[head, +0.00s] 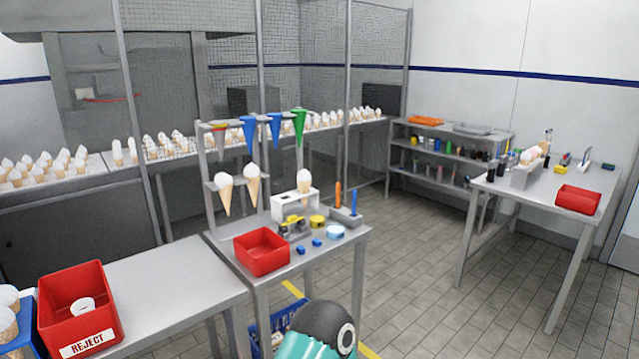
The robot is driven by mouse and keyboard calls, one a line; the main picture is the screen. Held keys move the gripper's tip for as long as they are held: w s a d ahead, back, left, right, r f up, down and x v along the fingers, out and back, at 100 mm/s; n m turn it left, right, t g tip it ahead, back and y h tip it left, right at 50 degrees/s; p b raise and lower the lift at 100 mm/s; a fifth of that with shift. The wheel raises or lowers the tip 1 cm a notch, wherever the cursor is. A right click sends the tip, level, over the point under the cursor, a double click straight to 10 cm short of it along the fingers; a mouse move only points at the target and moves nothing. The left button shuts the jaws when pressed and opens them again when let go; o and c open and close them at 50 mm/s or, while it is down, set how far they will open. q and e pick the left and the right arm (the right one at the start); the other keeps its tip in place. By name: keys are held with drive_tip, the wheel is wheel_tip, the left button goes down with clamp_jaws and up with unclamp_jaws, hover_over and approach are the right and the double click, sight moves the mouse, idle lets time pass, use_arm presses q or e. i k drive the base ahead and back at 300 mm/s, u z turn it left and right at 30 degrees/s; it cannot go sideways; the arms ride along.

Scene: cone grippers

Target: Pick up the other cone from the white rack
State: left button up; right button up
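The small white rack (283,209) stands on the middle metal table. One cone (304,188) with a white top is in it, upright with its point down. Two similar cones, a left one (225,193) and a right one (252,186), sit in the grey stand to the left of the white rack. A teal and black part of my own body shows at the bottom centre. Neither of my grippers is in view.
A red bin (262,252), blue pieces and an orange-handled tool (338,195) are around the rack. Coloured funnels (299,124) hang above it. A red REJECT bin (75,306) stands at the left. Tiled floor (430,270) is open to the right.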

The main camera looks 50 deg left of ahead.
sight(304, 177)
drive_tip(key=u, duration=0.5)
drive_tip(key=i, duration=1.45)
drive_tip(key=u, duration=0.65)
drive_tip(key=k, duration=0.75)
drive_tip(key=u, duration=0.25)
drive_tip(key=i, duration=0.8)
drive_tip(key=z, duration=0.1)
